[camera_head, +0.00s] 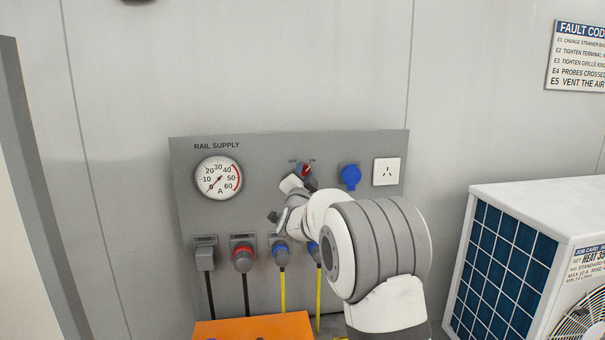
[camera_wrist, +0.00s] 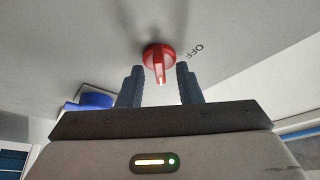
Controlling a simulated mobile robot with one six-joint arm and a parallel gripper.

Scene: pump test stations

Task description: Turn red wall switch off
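The red wall switch (camera_wrist: 159,58) is a round red knob with a raised grip bar, on the grey wall panel. In the wrist view it sits just beyond and between the two dark fingers of my gripper (camera_wrist: 160,88), with the word OFF beside it to the right. The fingers are apart, and I see no contact with the knob. In the head view a small part of the red switch (camera_head: 306,169) shows above my gripper (camera_head: 296,186), which is at the panel; my wrist hides the rest.
The RAIL SUPPLY panel (camera_head: 270,150) carries a gauge (camera_head: 218,178), a blue socket (camera_head: 350,177), a white outlet (camera_head: 386,171) and several plugs with cables below. An orange box (camera_head: 250,328) is under the panel. A white unit (camera_head: 530,220) stands at right.

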